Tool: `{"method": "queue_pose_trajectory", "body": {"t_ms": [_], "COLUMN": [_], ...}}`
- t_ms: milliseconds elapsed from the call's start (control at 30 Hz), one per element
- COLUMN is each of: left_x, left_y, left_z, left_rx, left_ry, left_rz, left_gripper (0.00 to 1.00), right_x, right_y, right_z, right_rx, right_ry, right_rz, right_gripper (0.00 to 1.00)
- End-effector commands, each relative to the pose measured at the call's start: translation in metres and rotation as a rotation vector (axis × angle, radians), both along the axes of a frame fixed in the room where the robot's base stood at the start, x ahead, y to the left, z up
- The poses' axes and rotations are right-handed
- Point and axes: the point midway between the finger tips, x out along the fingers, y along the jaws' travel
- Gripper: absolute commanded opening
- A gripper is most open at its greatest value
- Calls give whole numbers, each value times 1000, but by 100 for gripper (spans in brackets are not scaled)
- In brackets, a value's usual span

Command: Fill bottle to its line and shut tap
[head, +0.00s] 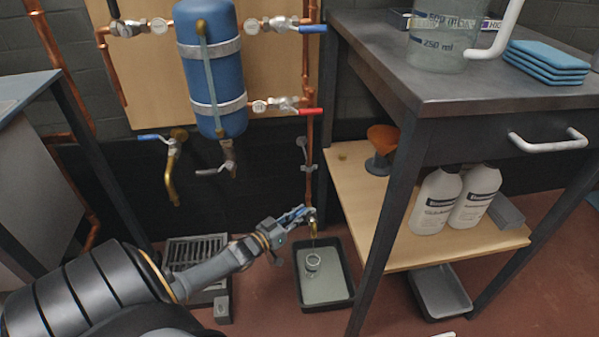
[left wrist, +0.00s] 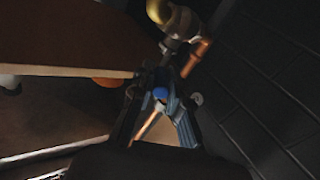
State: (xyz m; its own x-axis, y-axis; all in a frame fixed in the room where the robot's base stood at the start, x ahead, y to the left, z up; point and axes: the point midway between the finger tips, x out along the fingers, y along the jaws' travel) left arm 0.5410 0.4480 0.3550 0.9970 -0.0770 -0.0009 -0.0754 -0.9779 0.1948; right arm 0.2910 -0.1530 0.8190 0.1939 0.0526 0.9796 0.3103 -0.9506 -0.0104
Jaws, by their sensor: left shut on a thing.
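A small clear bottle (head: 313,263) stands in a black tray (head: 350,293) on the floor, below a brass tap (head: 314,226) at the bottom of a copper pipe. A thin pale streak shows between the spout and the bottle. Its line and liquid level are too small to make out. My left gripper (head: 300,214) is at the tap, shut on its handle. In the left wrist view, the fingers (left wrist: 160,100) close around a blue handle end (left wrist: 160,93), with brass and copper fittings (left wrist: 172,20) just beyond.
A blue tank (head: 212,75) with several valves hangs on the wall. A dark bench (head: 460,95) with a measuring jug (head: 440,45) stands at right, close to the tray. Its lower shelf holds white bottles (head: 436,200) and an orange funnel (head: 382,140). A floor grate (head: 195,252) lies left.

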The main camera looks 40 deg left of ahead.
Motion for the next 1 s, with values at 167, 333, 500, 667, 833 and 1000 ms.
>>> {"method": "queue_pose_trajectory", "body": {"t_ms": [167,333,500,667,833,1000], "left_x": [0,0,0,0,-9,-40], "left_y": [-1,-1,-1,0,0,2], "left_z": [-1,-1,0,0,-1,-2], "left_rx": [-1,-1,-1,-1,-1,0], "left_ry": [0,0,0,0,1,5], "left_rz": [-2,-2,-1,-1,-1,-2], "left_gripper": [0,24,38,38,38,38], "right_x": [0,0,0,0,0,0], "right_y": [0,0,0,0,0,0], "right_z": [0,0,0,0,0,0], "right_rx": [0,0,0,0,0,0], "right_ry": [1,1,1,1,0,0], "right_rz": [0,0,1,0,0,0], "right_gripper": [38,38,38,38,38,38]}}
